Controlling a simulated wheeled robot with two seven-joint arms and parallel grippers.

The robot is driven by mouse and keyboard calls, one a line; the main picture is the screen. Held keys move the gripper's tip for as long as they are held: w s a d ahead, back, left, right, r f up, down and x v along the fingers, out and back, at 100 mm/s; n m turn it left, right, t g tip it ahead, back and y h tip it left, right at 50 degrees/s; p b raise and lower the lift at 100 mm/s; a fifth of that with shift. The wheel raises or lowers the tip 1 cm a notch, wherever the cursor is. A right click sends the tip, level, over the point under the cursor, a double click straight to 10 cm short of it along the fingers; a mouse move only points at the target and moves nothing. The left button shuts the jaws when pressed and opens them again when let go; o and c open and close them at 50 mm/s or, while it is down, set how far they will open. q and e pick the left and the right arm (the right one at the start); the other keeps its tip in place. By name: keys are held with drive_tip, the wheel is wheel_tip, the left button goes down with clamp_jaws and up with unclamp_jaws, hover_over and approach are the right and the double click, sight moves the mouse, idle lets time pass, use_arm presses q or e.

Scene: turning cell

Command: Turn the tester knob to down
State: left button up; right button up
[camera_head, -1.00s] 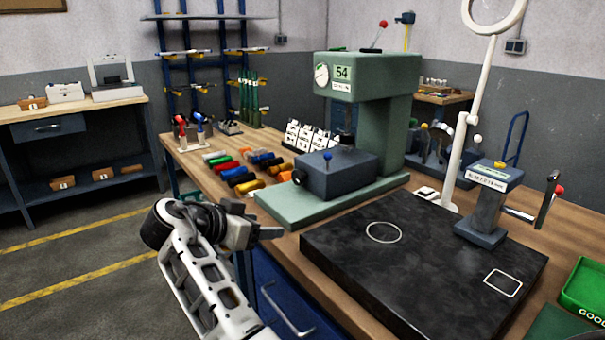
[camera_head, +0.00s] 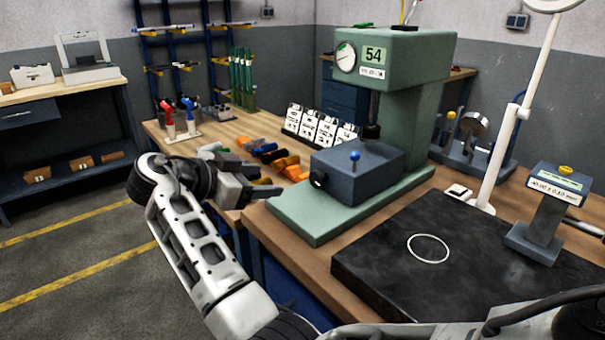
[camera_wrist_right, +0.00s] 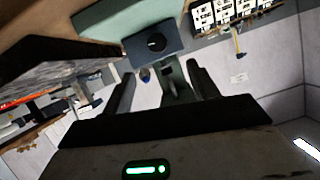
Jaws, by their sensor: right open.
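The green tester (camera_head: 405,62) stands on the bench with a display reading 54 and a round dial. A blue-grey block (camera_head: 370,180) sits on its base, with a blue ball (camera_head: 354,156) on top. The black tester knob (camera_head: 318,180) is on the block's near left face. My right gripper (camera_head: 265,181) is left of the knob, apart from it. In the right wrist view, which looks upside down, the open fingers (camera_wrist_right: 163,70) are empty and the knob (camera_wrist_right: 157,43) shows beyond them. My left gripper is not in view.
A black plate (camera_head: 385,240) with a white circle is right of the tester base. A white stand (camera_head: 511,130) rises behind it. The floor at left is clear.

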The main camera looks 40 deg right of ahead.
sight(315, 181)
drive_tip(key=p+x, duration=0.1)
drive_tip(key=x, duration=0.4)
drive_tip(key=p+x, duration=0.1)
drive_tip(key=x, duration=0.3)
drive_tip(key=p+x, duration=0.1)
drive_tip(key=x, duration=0.4)
drive_tip(key=shift+s+d, duration=0.2)
drive_tip(key=shift+d, duration=0.2)
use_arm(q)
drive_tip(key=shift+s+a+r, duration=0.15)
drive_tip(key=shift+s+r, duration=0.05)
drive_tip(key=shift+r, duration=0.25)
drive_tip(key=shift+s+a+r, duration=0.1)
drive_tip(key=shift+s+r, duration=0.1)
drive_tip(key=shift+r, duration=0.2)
use_arm(e)
drive_tip(key=shift+f, duration=0.1)
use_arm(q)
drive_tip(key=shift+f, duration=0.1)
use_arm(e)
drive_tip(key=c, duration=0.9)
